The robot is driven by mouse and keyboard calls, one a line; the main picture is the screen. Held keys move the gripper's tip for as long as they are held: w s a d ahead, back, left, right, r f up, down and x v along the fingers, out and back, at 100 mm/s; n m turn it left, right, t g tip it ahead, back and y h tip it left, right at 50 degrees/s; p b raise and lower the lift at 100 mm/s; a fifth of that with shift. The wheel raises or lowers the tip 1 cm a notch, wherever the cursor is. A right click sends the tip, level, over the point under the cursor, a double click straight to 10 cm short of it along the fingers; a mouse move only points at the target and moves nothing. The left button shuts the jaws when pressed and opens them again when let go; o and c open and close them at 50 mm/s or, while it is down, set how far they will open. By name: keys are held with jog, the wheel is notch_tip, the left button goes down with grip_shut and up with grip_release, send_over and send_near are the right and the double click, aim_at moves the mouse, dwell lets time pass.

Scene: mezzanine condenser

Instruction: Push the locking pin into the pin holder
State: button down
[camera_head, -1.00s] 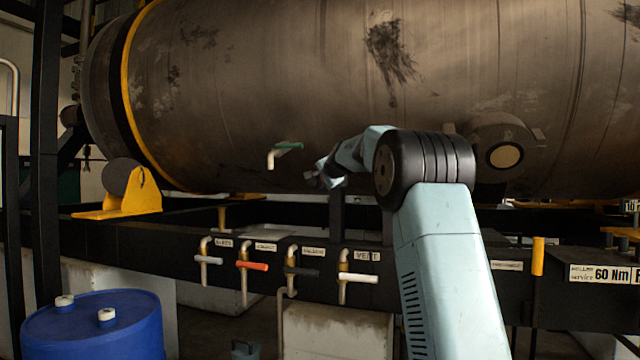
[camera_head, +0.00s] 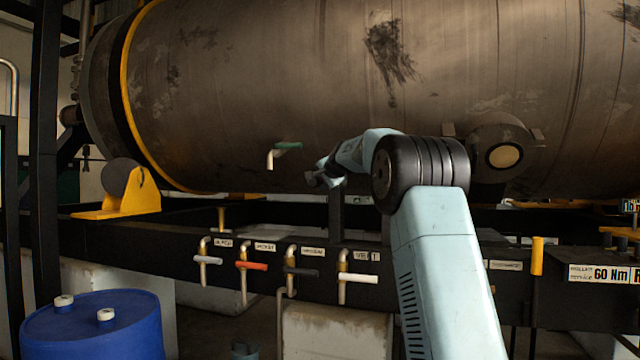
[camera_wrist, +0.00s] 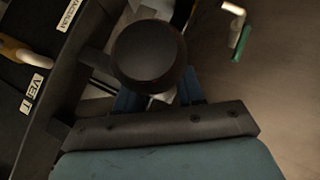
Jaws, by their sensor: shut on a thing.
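My gripper (camera_head: 320,178) is in front of the big tank's lower side, above the black frame rail. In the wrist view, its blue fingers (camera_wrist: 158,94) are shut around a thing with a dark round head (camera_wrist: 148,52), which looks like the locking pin. The head hides most of the fingertips and the pin's shaft. In the head view, the pin cannot be made out. The pin holder cannot be identified for sure; a dark frame part lies beside the head at the left in the wrist view.
The large brown tank (camera_head: 290,90) fills the back. A green-handled tap (camera_head: 287,146) sticks out left of my gripper. The black rail (camera_head: 440,262) below carries several labelled valves, one with a red handle (camera_head: 252,265). A blue drum (camera_head: 95,335) stands at lower left.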

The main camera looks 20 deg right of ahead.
jog(key=shift+w+d, duration=1.05)
jog(key=shift+w, duration=0.4)
jog(key=shift+w+d, duration=1)
jog(key=shift+w, duration=0.4)
jog(key=shift+w+d, duration=1.05)
jog(key=shift+w, duration=0.4)
jog(key=c, duration=0.9)
grip_release()
jog(key=shift+c, duration=0.2)
jog(key=o, duration=0.3)
jog(key=shift+o, duration=0.2)
jog(key=shift+f, duration=0.1)
